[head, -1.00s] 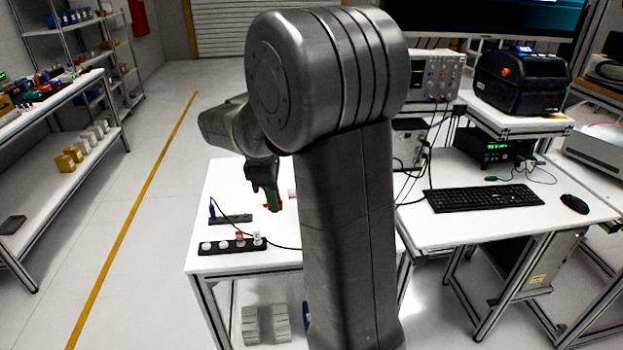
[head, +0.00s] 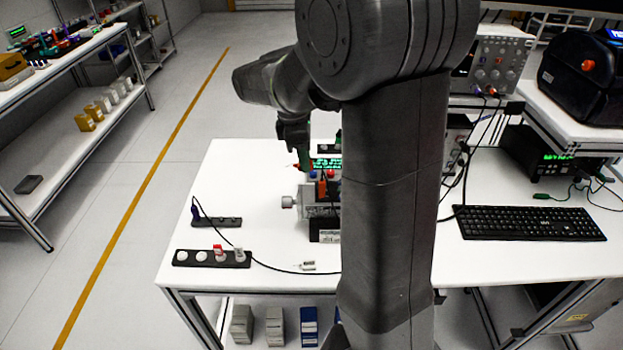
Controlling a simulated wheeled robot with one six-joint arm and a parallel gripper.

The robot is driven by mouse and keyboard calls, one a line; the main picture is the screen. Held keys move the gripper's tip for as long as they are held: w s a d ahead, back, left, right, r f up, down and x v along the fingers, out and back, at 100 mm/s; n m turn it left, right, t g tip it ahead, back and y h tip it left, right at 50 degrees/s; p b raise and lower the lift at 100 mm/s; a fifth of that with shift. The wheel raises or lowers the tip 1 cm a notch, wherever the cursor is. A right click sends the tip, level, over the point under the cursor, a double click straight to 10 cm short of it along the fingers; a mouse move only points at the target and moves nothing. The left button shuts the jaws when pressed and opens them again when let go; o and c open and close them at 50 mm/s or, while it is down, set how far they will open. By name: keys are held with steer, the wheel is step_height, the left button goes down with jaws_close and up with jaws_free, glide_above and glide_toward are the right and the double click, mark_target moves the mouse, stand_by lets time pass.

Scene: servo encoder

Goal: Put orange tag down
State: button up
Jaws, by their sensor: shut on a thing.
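Most of the held thing is hidden by the fingers or too small to make out. The device has a silver knob-like end at its left, an orange part on its front and a white label below. My arm covers its right side.
A black strip (head: 212,258) with white round pieces and a red one lies at the front left of the table. A smaller dark strip (head: 216,222) with a blue piece lies behind it. A cable runs to a white plug (head: 307,266).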

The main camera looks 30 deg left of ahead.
mark_target(307, 193)
step_height(307, 193, down, 3)
steer(key=shift+s, duration=0.15)
steer(key=shift+f+p, duration=0.35)
steer(key=shift+f, duration=1.95)
steer(key=shift+f, duration=0.15)
steer(key=o, duration=0.9)
steer(key=shift+o, duration=0.2)
step_height(307, 193, up, 12)
steer(key=a, duration=0.1)
steer(key=shift+s+a+b, duration=0.3)
steer(key=shift+s+b, duration=0.1)
